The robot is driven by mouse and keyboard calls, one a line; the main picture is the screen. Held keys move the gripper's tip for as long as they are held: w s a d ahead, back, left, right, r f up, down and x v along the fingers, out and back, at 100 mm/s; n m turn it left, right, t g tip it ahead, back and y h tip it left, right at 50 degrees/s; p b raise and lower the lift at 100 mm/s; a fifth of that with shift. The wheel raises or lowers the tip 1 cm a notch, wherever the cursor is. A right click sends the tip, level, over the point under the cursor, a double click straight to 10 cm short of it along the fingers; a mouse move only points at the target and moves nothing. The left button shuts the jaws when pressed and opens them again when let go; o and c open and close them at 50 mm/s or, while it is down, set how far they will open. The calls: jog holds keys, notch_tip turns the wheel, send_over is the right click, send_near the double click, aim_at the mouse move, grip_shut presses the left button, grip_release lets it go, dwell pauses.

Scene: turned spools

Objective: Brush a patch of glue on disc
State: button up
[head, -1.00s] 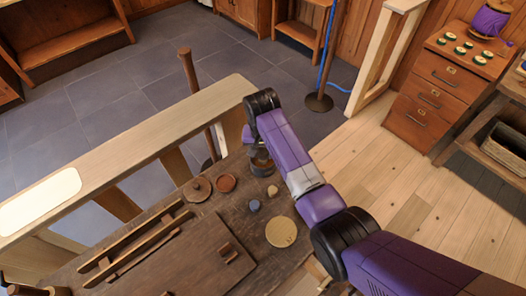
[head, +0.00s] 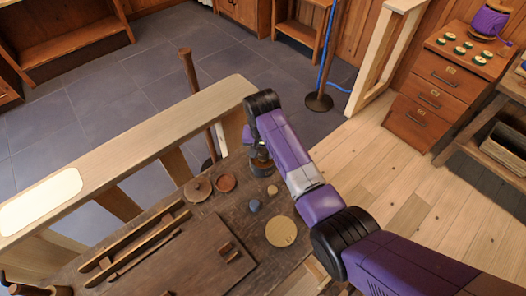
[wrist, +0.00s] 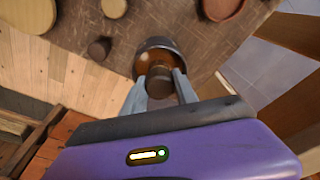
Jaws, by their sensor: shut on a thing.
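My gripper (wrist: 160,88) points down over the workbench, and its two grey fingers are shut on a brown, round-ended thing, likely the brush handle (wrist: 160,75). The held thing stands at the mouth of a dark-rimmed pot (wrist: 143,51) with a brown inside, likely the glue pot. Its lower end is hidden. The pot also shows in the head view (head: 259,168), where my arm covers the fingers. A pale round disc (head: 281,231) lies flat on the bench, nearer the front edge than the pot. I cannot make out any glue on it.
A reddish dish (head: 225,183) and a brown round lid-like piece (head: 198,189) lie left of the pot. Two small round pieces (head: 272,190) (head: 255,205) stand between pot and disc. A wooden board (head: 190,262) covers the bench's left part.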

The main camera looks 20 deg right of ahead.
aim_at(263, 149)
jog(key=shift+s, duration=0.1)
notch_tip(263, 149, up, 5)
jog(key=p, duration=0.4)
jog(key=shift+f+p, duration=0.2)
jog(key=shift+p, duration=0.1)
jog(key=shift+r+p, duration=0.55)
jog(key=shift+r, duration=0.65)
